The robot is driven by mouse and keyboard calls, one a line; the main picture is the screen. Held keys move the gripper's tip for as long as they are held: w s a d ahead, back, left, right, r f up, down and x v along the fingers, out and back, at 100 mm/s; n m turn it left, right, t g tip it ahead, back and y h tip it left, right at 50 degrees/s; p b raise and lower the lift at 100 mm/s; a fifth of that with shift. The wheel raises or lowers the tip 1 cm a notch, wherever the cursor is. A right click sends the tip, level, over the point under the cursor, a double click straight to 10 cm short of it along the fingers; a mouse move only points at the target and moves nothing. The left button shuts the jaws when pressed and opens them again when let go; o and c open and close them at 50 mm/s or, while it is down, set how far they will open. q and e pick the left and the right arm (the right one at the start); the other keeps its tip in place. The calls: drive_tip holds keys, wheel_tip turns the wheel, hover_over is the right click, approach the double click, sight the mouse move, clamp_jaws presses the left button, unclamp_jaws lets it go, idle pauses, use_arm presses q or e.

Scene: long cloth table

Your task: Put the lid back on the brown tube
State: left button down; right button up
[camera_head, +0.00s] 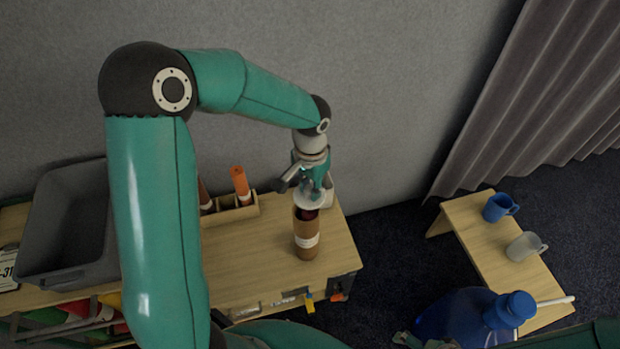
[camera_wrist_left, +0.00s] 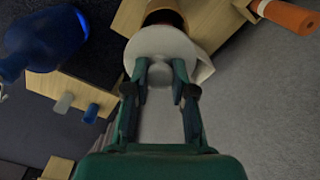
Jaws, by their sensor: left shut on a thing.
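The brown tube (camera_head: 306,244) stands upright near the front right of the wooden table, with a pale label band round it. Its top is partly open to view and looks dark red inside. My left gripper (camera_head: 313,188) is shut on the knob of a pale lid (camera_head: 312,199). The lid is at the tube's far upper rim, not squarely over the mouth; I cannot tell whether they touch. In the left wrist view the lid (camera_wrist_left: 168,46) lies between my fingertips (camera_wrist_left: 160,76), with the tube (camera_wrist_left: 166,16) partly hidden behind it.
A wooden holder (camera_head: 234,212) with an orange roll (camera_head: 241,184) stands left of the tube. A grey bin (camera_head: 66,228) is at the far left. A low bench (camera_head: 480,228) holds a blue mug (camera_head: 499,207) and a grey mug (camera_head: 524,246). A blue bottle (camera_head: 468,316) is in the foreground.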

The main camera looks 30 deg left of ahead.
use_arm(q)
drive_tip(key=shift+s+a+f+b, duration=0.25)
drive_tip(key=shift+f+b, duration=0.1)
drive_tip(key=shift+f, duration=0.15)
wheel_tip(320, 180, down, 3)
drive_tip(key=shift+a+f+b, duration=0.1)
drive_tip(key=shift+b, duration=1)
drive_tip(key=shift+f+b, duration=0.9)
drive_tip(key=shift+f, duration=0.1)
drive_tip(key=shift+r, duration=0.1)
drive_tip(key=shift+f+b, duration=0.2)
drive_tip(key=shift+b, duration=0.35)
idle(0.3)
idle(0.4)
drive_tip(key=shift+c, duration=2)
unclamp_jaws()
drive_tip(key=shift+r, duration=0.15)
